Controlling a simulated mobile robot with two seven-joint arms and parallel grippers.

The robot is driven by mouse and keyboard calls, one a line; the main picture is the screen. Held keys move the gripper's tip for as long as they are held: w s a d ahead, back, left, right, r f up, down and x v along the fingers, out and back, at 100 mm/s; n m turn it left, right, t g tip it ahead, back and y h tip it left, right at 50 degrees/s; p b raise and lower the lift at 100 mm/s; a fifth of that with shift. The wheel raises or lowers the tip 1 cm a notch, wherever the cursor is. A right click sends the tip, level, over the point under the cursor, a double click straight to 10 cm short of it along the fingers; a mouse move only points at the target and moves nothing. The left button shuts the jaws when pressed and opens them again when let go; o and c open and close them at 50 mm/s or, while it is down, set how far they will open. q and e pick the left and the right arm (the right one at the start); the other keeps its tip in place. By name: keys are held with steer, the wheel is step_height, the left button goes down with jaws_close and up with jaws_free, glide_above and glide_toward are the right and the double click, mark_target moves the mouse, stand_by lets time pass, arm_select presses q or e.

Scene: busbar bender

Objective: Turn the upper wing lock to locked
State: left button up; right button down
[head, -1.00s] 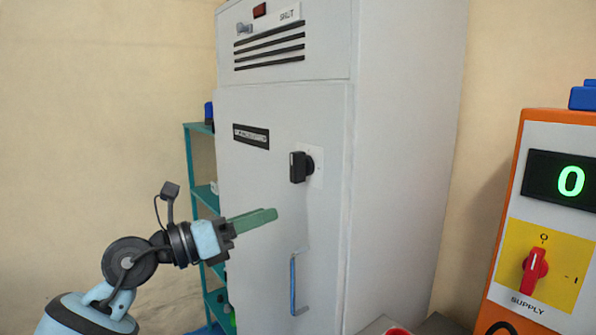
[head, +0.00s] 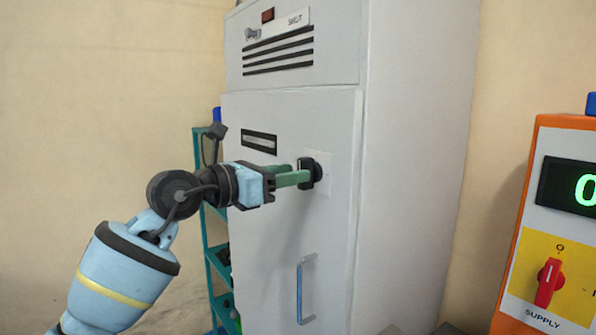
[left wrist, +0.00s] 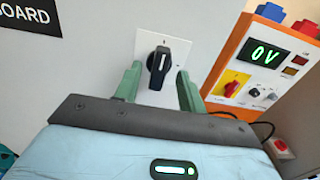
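A black wing knob (head: 313,173) sits on a pale square plate on the grey cabinet door. The left wrist view shows the knob (left wrist: 158,64) with a white mark on its wing, standing nearly upright. My left gripper (head: 302,176) reaches the knob from the left with its green fingers. In the left wrist view the gripper (left wrist: 158,84) is open, one finger on each side of the knob, with gaps showing between. The right gripper is not in view.
The grey cabinet (head: 270,215) has a blue door handle (head: 301,290) below the knob and a silver fitting (head: 252,34) on its top panel. A teal shelf (head: 215,258) stands behind at left. An orange-edged supply unit (head: 520,225) with a red switch (head: 549,281) stands at right.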

arm_select(q)
steer(key=shift+x, duration=1.25)
jaws_close()
